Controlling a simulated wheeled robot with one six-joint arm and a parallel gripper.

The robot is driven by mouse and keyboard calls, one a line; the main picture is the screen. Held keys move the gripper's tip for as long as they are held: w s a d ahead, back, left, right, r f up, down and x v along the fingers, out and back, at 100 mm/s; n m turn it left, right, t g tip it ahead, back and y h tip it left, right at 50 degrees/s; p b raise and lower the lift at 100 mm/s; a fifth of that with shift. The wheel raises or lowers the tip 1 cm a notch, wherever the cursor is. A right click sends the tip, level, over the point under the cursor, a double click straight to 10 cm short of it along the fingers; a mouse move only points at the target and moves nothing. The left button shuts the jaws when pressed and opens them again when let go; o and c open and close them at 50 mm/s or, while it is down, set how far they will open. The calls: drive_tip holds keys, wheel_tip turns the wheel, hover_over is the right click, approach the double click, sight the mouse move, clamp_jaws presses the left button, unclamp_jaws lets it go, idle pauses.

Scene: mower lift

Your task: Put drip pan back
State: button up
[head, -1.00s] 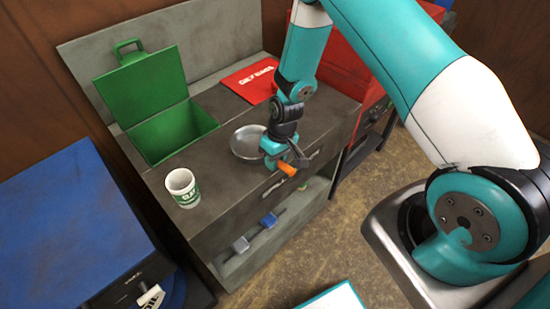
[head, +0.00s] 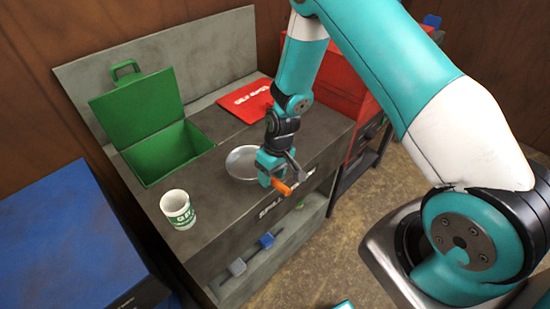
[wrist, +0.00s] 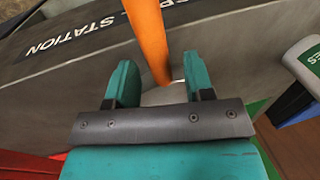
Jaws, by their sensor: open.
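The drip pan (head: 240,164) is a round, shallow silver dish lying on the dark top of the spill station, near its front edge. An orange bar (head: 282,187) that looks like its handle sticks out over the front edge; the join is hidden behind my gripper. My gripper (head: 270,178) is over the pan's right side, at the orange bar. In the wrist view, the open teal fingers (wrist: 158,82) stand either side of the orange bar (wrist: 150,38), with gaps. A pale sliver of pan (wrist: 163,96) shows between them.
A white and green cup (head: 178,209) stands on the front left of the bench top. An open green bin (head: 168,152) is behind it, and a red folder-like item (head: 248,100) lies at the back. A blue cabinet (head: 70,245) is at the left, a red cabinet (head: 335,90) at the right.

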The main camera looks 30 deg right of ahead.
drive_tip(key=s+a+r+b, duration=0.1)
drive_tip(key=s+r, duration=0.1)
drive_tip(key=r, duration=0.8)
drive_tip(key=s+a+r+b, duration=0.1)
drive_tip(key=s+a+r, duration=0.1)
drive_tip(key=r, duration=0.7)
drive_tip(key=s+a+r+n+y, duration=0.1)
drive_tip(key=s+a+r, duration=0.1)
drive_tip(key=s+r, duration=0.4)
drive_tip(key=s+a+r+n+y, duration=0.1)
drive_tip(key=s+r, duration=0.5)
drive_tip(key=s, duration=0.6)
drive_tip(key=shift+a+r+n, duration=0.3)
drive_tip(key=shift+a+n, duration=0.5)
drive_tip(key=shift+a, duration=0.1)
